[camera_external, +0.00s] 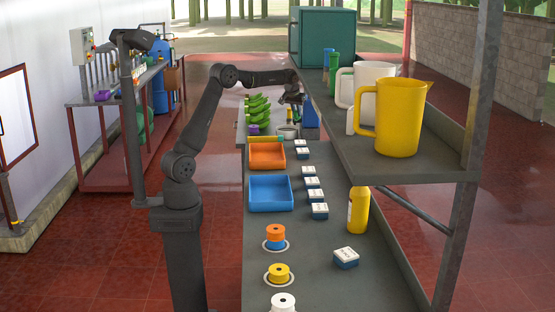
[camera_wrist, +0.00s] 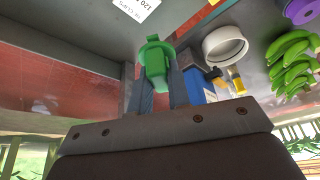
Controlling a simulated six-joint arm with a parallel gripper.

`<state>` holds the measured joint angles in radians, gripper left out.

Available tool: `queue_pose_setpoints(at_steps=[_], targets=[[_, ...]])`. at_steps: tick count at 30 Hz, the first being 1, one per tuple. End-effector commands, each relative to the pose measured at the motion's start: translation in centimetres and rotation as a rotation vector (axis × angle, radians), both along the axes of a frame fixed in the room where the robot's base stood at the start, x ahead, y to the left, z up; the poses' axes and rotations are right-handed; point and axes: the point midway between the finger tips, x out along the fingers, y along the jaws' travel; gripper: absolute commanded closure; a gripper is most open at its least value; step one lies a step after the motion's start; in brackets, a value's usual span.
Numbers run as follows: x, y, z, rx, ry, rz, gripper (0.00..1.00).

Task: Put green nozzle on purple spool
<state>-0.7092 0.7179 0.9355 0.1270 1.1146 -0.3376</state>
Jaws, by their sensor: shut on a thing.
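The green nozzle (camera_wrist: 154,57) is between the two fingers of my gripper (camera_wrist: 157,88), which is shut on it, in the wrist view. In the external view my gripper (camera_external: 292,98) is at the far end of the bench, above its surface, and the nozzle cannot be made out there. The purple spool (camera_wrist: 302,10) shows at the top right corner of the wrist view, partly cut off, apart from the nozzle. In the external view a small purple thing (camera_external: 254,129) beside the green bananas (camera_external: 258,109) looks like this spool.
A white ring-shaped container (camera_wrist: 225,45) and a blue thing (camera_wrist: 198,86) are close to my gripper. An orange tray (camera_external: 267,155), a blue tray (camera_external: 270,193), several small boxes (camera_external: 319,211) and spools (camera_external: 279,272) stand along the bench. A shelf (camera_external: 400,160) with jugs overhangs the right side.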

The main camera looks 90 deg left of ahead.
Motion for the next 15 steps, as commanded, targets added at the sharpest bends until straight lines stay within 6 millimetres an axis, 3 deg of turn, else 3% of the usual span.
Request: queue_pose_setpoints(at_steps=[1, 6, 10, 15], targets=[[-1.6, 2.7, -0.1, 0.001, 0.0, 0.069, 1.0], [-7.1, 9.9, -0.1, 0.001, 0.001, 0.284, 1.0], [-10.9, 13.9, -0.1, 0.001, 0.0, 0.418, 1.0], [-14.2, 16.9, -0.1, 0.001, 0.0, 0.525, 1.0]])
